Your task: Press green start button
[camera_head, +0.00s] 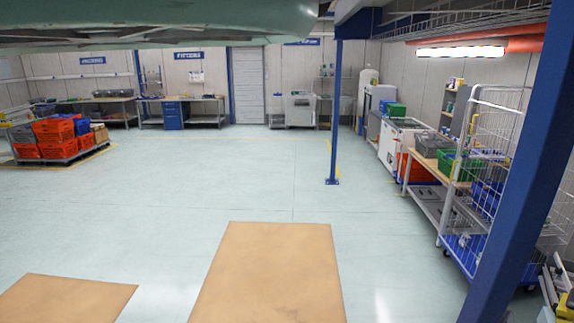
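I cannot make out a green start button in the head view. A grey-white machine (300,109) stands at the far wall, too small to show any buttons. White machines or cabinets (403,140) stand along the right wall, and no button can be told on them either. My gripper is not in view.
Orange crates (55,130) sit stacked at the left. A blue post (334,115) stands mid-room, and a thick blue beam (530,150) crosses the right. A wire cage trolley (495,150) and a bench with a green crate (459,165) are at right. Tan panels (270,275) lie in front. The middle floor is clear.

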